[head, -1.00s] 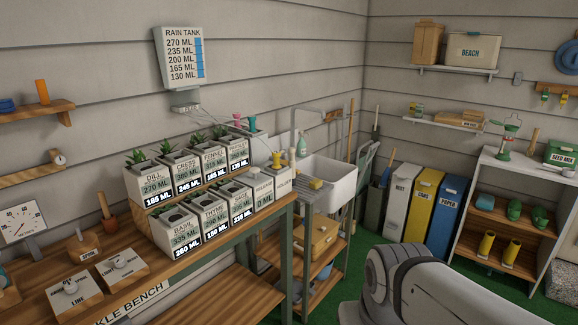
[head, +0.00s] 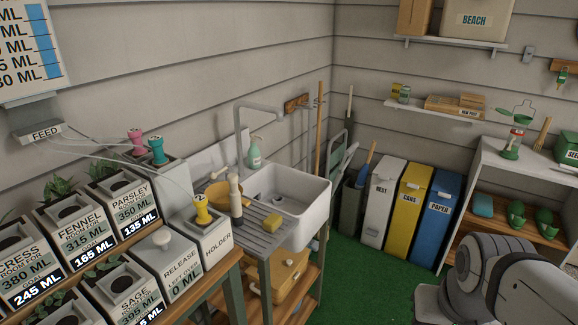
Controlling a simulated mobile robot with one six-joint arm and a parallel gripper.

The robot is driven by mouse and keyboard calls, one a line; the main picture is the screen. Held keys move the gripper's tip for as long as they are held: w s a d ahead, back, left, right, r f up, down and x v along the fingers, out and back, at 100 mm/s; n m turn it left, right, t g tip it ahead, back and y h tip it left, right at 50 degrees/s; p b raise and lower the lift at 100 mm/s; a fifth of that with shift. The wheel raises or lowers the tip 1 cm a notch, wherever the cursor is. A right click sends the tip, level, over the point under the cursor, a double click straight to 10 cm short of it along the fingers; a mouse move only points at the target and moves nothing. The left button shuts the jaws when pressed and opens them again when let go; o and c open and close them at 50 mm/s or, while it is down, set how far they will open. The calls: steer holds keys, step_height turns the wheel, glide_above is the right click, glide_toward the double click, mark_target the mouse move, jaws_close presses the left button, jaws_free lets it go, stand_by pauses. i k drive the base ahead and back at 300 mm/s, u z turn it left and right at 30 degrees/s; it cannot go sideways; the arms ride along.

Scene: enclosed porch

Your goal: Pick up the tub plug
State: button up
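Nothing in view is labelled as the tub plug, and I cannot tell for certain which piece it is. A yellow knobbed piece (head: 202,210) stands upright on the white box marked HOLDER (head: 210,236). A pink knobbed piece (head: 136,141) and a teal one (head: 156,151) stand on a pale box behind the planter tubs. The white sink (head: 288,201) is right of the bench; its drain is hidden. My arm shows at the lower right, but my gripper is outside the picture.
A soap bottle (head: 254,153) stands behind. Labelled planter tubs (head: 81,232) fill the bench at left. Bins (head: 409,209) line the back wall. Green floor lies open in front.

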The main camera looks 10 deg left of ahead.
mark_target(234, 194)
steer(key=u, duration=0.55)
steer(key=i, duration=1.25)
steer(key=u, duration=0.95)
steer(key=k, duration=0.7)
steer(key=u, duration=0.25)
steer(key=i, duration=0.75)
steer(key=z, duration=0.1)
